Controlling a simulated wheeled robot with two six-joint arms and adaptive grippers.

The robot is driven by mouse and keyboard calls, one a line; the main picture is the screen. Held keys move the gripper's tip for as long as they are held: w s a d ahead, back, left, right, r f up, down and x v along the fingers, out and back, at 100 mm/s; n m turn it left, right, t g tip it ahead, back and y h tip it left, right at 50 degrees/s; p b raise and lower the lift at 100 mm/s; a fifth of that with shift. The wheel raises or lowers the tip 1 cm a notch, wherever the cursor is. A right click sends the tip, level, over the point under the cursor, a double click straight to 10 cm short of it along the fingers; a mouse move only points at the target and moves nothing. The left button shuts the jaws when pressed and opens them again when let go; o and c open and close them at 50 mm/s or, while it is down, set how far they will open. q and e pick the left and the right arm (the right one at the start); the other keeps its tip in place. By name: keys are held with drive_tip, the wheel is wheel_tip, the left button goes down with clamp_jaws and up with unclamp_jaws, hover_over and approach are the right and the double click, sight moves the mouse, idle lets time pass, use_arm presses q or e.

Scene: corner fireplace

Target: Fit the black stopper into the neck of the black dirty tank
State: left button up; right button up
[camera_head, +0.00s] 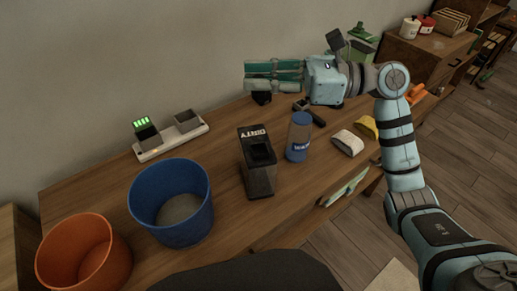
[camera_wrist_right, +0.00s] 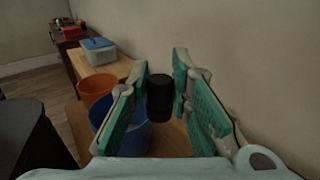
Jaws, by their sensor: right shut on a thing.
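The black dirty tank (camera_head: 260,182) stands upright on the wooden table in the head view, with lettering on its top and a dark recess beside it. My right gripper (camera_head: 247,76) is above the back of the table, behind the tank and apart from it, with its fingers pointing left. It is shut on the black stopper (camera_wrist_right: 160,97), a dark cylinder between the green finger pads in the right wrist view. In the head view the stopper (camera_head: 261,98) shows just below the fingers. My left gripper is not in view.
A blue bottle (camera_head: 299,137) stands right of the tank. A blue bucket (camera_head: 172,230) and an orange bucket (camera_head: 82,275) stand at left. A charger base (camera_head: 172,139) lies near the wall. White (camera_head: 347,143) and yellow (camera_head: 367,126) pieces lie at right.

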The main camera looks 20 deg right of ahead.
sight(261, 153)
wheel_tip(261, 153, down, 15)
drive_tip(key=shift+s+d+f+b, duration=0.15)
drive_tip(key=shift+f+b, duration=0.05)
drive_tip(key=shift+b, duration=1)
drive_tip(key=shift+f, duration=0.1)
drive_tip(key=o, duration=0.9)
drive_tip(key=shift+r, duration=0.2)
drive_tip(key=b+v, duration=0.1)
drive_tip(key=v, duration=1.1)
